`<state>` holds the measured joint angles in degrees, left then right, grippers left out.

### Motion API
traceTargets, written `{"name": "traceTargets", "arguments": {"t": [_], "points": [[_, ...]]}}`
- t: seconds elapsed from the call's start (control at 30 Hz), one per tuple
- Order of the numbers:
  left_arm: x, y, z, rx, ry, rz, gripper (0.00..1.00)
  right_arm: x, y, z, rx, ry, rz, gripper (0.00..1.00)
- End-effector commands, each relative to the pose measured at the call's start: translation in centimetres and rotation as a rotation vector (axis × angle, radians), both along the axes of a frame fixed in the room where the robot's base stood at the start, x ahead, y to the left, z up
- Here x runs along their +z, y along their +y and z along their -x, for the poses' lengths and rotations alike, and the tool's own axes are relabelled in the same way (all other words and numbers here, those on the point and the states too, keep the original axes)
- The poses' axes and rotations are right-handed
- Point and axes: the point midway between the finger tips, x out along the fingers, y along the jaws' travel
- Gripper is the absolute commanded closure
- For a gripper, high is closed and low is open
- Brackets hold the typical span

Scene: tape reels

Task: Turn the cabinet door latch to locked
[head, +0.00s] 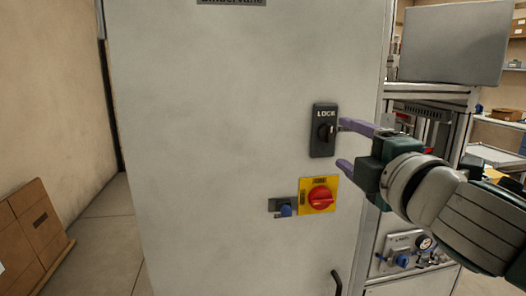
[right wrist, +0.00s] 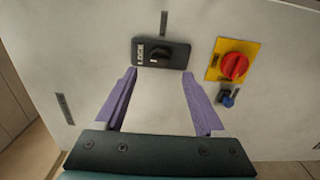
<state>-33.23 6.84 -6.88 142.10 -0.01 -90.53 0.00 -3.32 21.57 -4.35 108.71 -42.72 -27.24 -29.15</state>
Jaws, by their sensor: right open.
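The cabinet door (head: 220,140) is a large pale grey panel, shut as far as I can see. Its latch is a black plate marked LOCK (head: 323,146) with a dark knob (head: 326,131); I cannot clearly tell which way the knob points. In the right wrist view the latch (right wrist: 161,53) lies just beyond and between the purple fingertips. My right gripper (head: 341,143) is open and empty, its fingers pointing left toward the door beside the latch. The fingers appear apart from the knob. My left gripper is not in view.
Below the latch are a red rotary switch on a yellow plate (head: 319,195) and a small blue knob (head: 285,210). A black handle (head: 336,283) is at the lower door. Cardboard boxes (head: 32,225) stand at left.

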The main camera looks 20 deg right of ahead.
Motion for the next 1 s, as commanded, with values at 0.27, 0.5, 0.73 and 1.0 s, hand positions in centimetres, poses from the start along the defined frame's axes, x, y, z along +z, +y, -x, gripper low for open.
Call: {"name": "traceTargets", "arguments": {"t": [0.27,0.5,0.73,1.0], "points": [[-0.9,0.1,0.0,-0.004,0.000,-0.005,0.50,-0.2,0.9,3.5,0.001,0.001,0.000,0.28],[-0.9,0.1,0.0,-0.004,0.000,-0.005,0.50,0.0,0.9,4.0,-0.001,0.000,0.000,0.28],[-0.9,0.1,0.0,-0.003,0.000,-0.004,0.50,0.0,0.9,4.0,-0.001,0.000,0.000,0.28],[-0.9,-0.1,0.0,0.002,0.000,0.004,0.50,-2.9,0.8,5.8,-0.077,0.084,-0.212,0.28]]}}
